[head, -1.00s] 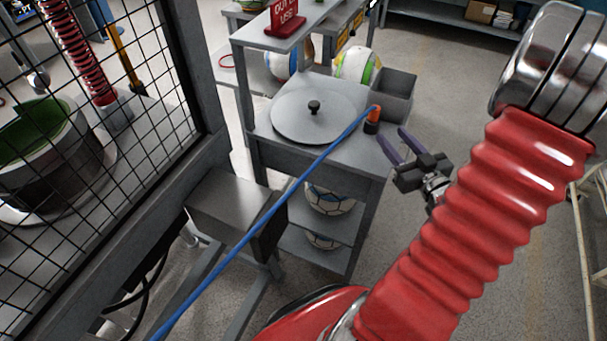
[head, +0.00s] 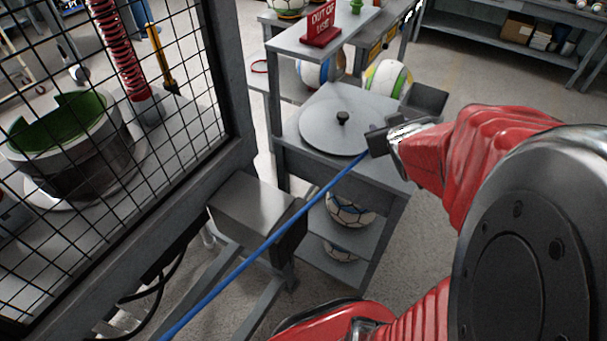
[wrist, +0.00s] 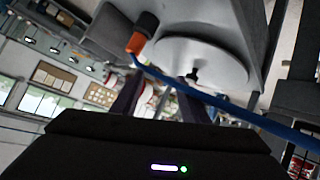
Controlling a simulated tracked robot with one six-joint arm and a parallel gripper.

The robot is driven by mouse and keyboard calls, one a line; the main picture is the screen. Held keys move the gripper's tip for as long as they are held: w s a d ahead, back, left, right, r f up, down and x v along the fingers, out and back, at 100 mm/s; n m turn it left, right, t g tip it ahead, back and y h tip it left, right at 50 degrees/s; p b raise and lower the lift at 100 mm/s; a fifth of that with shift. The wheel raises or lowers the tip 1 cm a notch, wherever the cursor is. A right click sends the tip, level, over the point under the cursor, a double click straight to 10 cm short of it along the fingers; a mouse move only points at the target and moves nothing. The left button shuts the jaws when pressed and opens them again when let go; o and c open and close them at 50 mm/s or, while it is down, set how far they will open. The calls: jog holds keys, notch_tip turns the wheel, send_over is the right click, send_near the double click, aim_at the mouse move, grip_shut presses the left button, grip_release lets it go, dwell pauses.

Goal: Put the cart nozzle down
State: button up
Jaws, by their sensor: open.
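The cart nozzle is orange and black, at the end of a blue hose (head: 262,250). In the wrist view the nozzle (wrist: 138,38) is at the cart's edge beside the round lid, outside my fingers. In the head view it is hidden behind my gripper (head: 380,143). The wrist view shows the two dark fingers of my gripper (wrist: 160,88) spread apart, with nothing held between them. The hose crosses just beyond the fingertips; I cannot tell if it touches them. The cart top (head: 312,148) carries the round grey lid (head: 340,122) with a black knob.
A grey bin (head: 425,103) is fixed at the cart's right corner. Balls (head: 388,82) stand behind the lid, and more lie on lower shelves. A red "out of use" sign (head: 321,25) stands on the upper shelf. A mesh fence (head: 110,120) closes the left side.

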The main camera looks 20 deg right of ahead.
jog(key=s+a+r+g+y, duration=0.1)
jog(key=s+a, duration=0.4)
jog(key=a, duration=0.3)
jog(key=s+a+r+g+y, duration=0.1)
jog(key=s+a, duration=0.3)
jog(key=a, duration=0.5)
jog(key=s+a+r+n+g+y, duration=0.1)
jog(key=s+a+r+g+y, duration=0.1)
jog(key=s+a, duration=0.3)
jog(key=a+g+y, duration=0.1)
jog(key=a, duration=0.2)
jog(key=shift+s+a, duration=0.25)
jog(key=shift+s, duration=0.1)
jog(key=shift+o, duration=0.6)
